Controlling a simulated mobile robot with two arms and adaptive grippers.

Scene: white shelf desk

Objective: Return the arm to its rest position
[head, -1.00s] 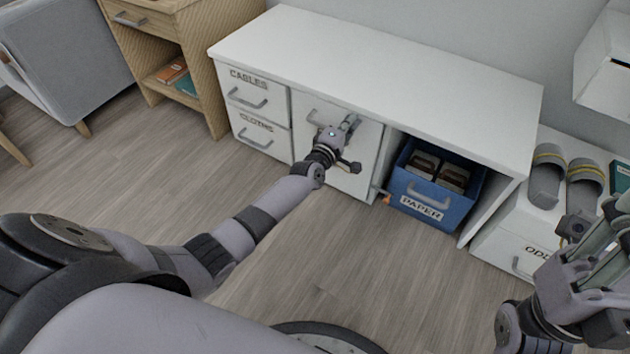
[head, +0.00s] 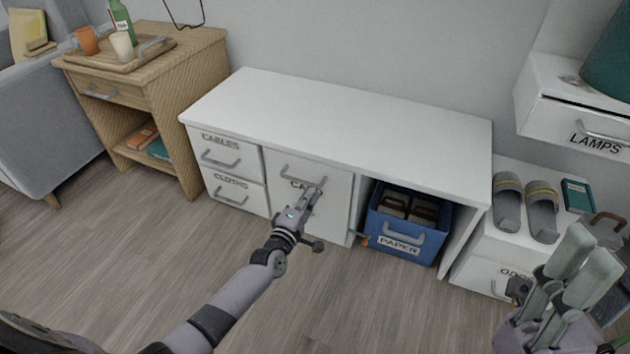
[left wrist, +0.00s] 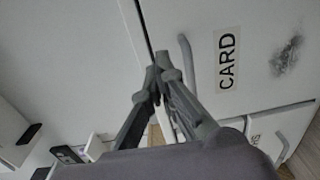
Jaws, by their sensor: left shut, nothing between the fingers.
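My left gripper (head: 314,194) is shut and empty in front of the white CARD door (head: 335,215) of the desk. In the left wrist view my left gripper's fingertips (left wrist: 160,72) meet, with the CARD door (left wrist: 255,70) and its handle close beyond them. I cannot tell whether they touch the door. The door looks closed. My left arm reaches out across the floor from the bottom left. My right gripper (head: 590,246) is raised at the lower right, its two fingers apart and nothing visible between them.
The white desk (head: 350,110) has a bare top. A blue PAPER bin (head: 400,240) sits in its open bay. Slippers (head: 525,205) lie on the low ODDS cabinet at right, and a LAMPS drawer (head: 580,125) is above. A wooden side table (head: 185,60) stands left. The floor in front is clear.

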